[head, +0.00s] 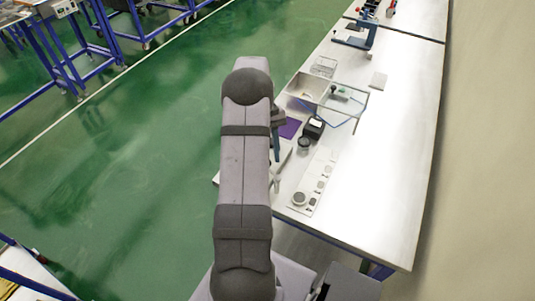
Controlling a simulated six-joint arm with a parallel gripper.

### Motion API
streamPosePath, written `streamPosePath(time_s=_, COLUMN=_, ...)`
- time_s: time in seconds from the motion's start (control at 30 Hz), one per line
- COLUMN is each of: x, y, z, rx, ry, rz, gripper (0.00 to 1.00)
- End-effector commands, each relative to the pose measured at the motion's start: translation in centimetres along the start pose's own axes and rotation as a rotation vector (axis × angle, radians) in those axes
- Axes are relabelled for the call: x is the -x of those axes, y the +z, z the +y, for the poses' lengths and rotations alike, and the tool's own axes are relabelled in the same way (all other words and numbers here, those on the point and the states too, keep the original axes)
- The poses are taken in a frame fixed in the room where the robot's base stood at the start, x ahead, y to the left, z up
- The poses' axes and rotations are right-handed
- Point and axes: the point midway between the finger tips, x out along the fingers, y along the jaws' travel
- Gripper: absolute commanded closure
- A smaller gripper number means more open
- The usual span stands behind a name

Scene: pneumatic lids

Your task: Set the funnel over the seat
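My gripper (278,150) shows only in part, as dark, narrow parts to the right of my arm link, above the table's left side. My arm hides the rest, so I cannot see whether it is open or holds anything. A pale plate (316,170) with several round fittings lies on the table, to the right of my gripper. A larger round fitting (299,199) sits at its near end. I cannot tell which fitting is the seat. I cannot pick out the funnel at this size. A small grey-green upright piece (277,184) stands left of the plate.
A dark round part (304,145) and a black box (314,127) stand beyond the plate. A purple sheet (290,128) lies beside them. The white table (385,165) is clear on the right.

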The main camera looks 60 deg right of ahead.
Motion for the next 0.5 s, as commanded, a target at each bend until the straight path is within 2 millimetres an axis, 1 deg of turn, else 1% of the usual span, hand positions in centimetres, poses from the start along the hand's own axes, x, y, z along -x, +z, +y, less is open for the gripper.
streamPosePath(time_s=0.17, x=0.7, y=-0.1, z=0.0, rx=0.001, ry=0.0, rz=0.002, gripper=0.64)
streamPosePath(time_s=0.27, x=1.7, y=-0.2, z=0.0, rx=0.001, ry=0.001, rz=0.005, gripper=0.64)
streamPosePath(time_s=0.5, x=4.9, y=-0.2, z=0.0, rx=0.0, ry=0.001, rz=0.004, gripper=0.64)
